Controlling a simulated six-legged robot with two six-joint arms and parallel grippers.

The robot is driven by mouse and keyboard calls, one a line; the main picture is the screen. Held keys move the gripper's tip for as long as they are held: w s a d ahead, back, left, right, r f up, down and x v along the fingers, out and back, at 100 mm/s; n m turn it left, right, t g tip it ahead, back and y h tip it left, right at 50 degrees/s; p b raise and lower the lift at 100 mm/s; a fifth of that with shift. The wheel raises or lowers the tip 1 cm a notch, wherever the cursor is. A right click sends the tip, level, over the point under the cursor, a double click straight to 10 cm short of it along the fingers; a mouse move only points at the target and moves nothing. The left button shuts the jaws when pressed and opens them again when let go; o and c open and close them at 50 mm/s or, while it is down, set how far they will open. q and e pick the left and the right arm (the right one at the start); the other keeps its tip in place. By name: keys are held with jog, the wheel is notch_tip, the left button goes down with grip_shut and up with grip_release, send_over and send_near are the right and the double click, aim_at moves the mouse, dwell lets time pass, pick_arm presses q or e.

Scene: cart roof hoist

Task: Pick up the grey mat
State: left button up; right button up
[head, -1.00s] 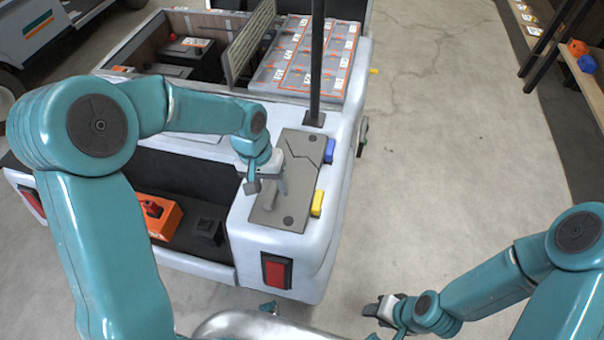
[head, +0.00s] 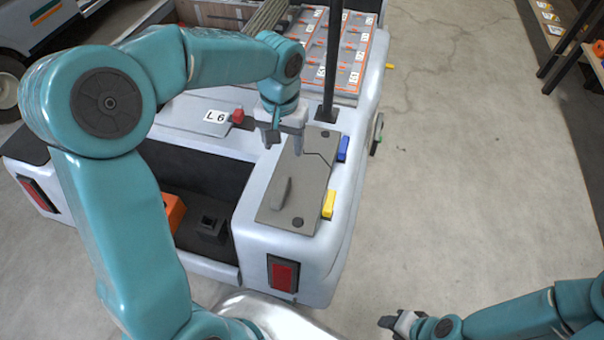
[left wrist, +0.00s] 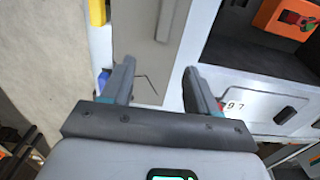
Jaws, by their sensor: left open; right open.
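The grey mat (head: 312,178), a flat grey panel with a thin dark crack line and a raised grip on it, lies on the cart's white rear deck. Its raised grip (head: 281,193) stands near its front end. My left gripper (head: 286,146) is open and empty over the mat's left edge, toward its far end. In the left wrist view the mat (left wrist: 140,40) runs up beyond the open jaws (left wrist: 159,66), with nothing between the fingers. My right gripper (head: 392,322) is open and empty, low at the right, away from the cart.
A blue block (head: 342,148) and a yellow block (head: 328,204) sit along the mat's right edge. A black post (head: 332,62) rises at its far end. A labelled plate (head: 205,115) and a red knob (head: 237,116) are left of my left gripper.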

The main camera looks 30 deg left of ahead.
pick_arm(q)
jog(key=b, duration=0.1)
send_over(285, 177)
notch_tip(285, 177, down, 8)
jog(key=shift+s+d, duration=0.15)
notch_tip(285, 177, down, 5)
jog(key=shift+f+b, duration=0.2)
jog(key=shift+b, duration=0.6)
jog(key=shift+r, duration=0.1)
grip_shut()
